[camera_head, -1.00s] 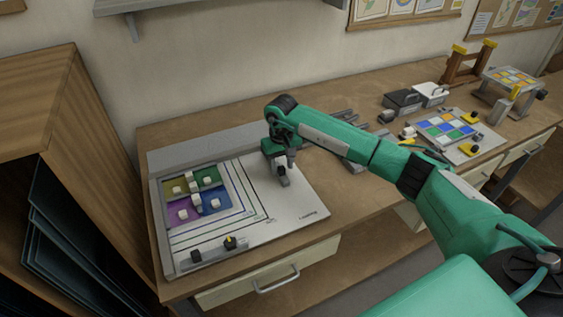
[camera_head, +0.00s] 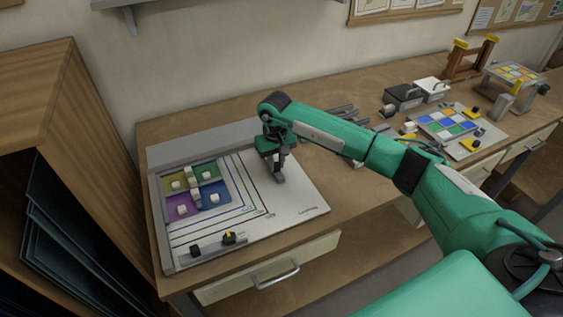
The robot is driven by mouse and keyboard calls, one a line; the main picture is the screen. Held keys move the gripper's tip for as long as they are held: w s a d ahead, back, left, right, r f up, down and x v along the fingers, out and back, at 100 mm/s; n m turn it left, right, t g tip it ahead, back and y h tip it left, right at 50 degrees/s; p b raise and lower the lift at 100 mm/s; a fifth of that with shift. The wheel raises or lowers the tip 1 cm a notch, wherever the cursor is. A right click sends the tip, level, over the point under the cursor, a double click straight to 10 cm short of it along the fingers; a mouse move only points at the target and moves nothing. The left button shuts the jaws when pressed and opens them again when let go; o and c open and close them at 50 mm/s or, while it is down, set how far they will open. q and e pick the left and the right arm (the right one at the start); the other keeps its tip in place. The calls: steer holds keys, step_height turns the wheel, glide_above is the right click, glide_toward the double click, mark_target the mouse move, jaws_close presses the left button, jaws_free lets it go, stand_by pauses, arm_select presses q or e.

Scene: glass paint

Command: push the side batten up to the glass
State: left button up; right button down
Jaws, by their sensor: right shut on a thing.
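The glass (camera_head: 192,204) lies toward the left of the white board (camera_head: 298,198). It has yellow, green, purple and blue panels with small white blocks on them. My right gripper (camera_head: 278,176) is low over the board, right of the glass and apart from it. It is shut on a small dark grey piece at the fingertips, which seems to be the side batten, mostly hidden by the gripper. Whether it touches the board is hard to tell. Printed outlines lie between it and the glass. My left gripper is not in view.
A grey strip with dark knobs (camera_head: 211,246) lies along the board's front edge. A grey fence (camera_head: 200,146) runs along the back. Grey bars (camera_head: 345,118) lie behind my arm. A second coloured panel (camera_head: 447,125) and boxes stand further right.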

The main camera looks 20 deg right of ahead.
steer(key=a+b, duration=0.6)
steer(key=a, duration=0.7)
steer(key=shift+a+f+b, duration=0.1)
steer(key=shift+a+b, duration=0.05)
steer(key=shift+b, duration=0.25)
steer(key=shift+a, duration=0.6)
steer(key=c, duration=1.3)
jaws_free()
steer(key=shift+a, duration=0.1)
steer(key=shift+r, duration=0.25)
